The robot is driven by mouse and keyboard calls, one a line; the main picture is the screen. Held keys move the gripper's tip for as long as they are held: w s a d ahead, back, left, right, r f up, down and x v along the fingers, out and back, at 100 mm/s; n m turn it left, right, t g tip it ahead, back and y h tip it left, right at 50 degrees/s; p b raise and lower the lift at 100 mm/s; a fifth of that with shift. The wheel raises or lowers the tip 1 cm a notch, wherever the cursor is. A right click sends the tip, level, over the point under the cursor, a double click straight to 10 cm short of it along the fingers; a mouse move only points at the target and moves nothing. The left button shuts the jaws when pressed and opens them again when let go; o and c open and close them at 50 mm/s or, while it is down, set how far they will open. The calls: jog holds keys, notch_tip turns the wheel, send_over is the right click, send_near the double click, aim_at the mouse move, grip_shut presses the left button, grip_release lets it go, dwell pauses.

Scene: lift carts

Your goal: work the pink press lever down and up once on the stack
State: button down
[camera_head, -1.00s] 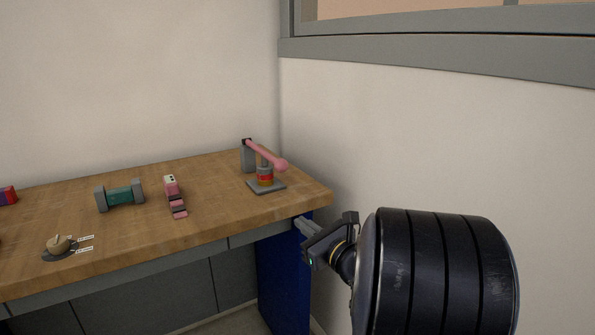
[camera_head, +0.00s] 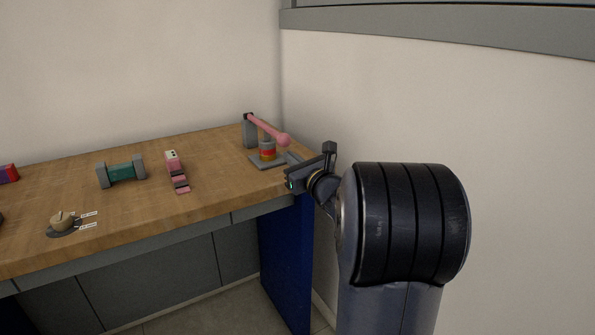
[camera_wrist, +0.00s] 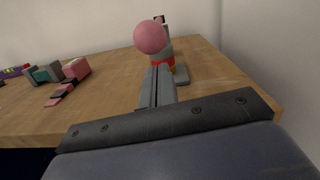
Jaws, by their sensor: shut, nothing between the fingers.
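The press stands at the right end of the wooden bench, with a grey post and a grey base plate (camera_head: 283,164). Its pink lever (camera_head: 268,130) slopes down from the post top to a round knob, held above the stack. The stack (camera_head: 267,149) of grey, red and yellow pieces sits on the plate under the lever. My gripper (camera_head: 289,167) is shut and empty at the bench's right front corner, near the plate and lower than the knob. In the wrist view the pink knob (camera_wrist: 150,37) shows just beyond the shut fingers (camera_wrist: 158,88) and partly hides the stack.
Walls close in behind and to the right of the press.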

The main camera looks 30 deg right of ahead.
jog(key=shift+r, duration=0.35)
jog(key=shift+r, duration=0.1)
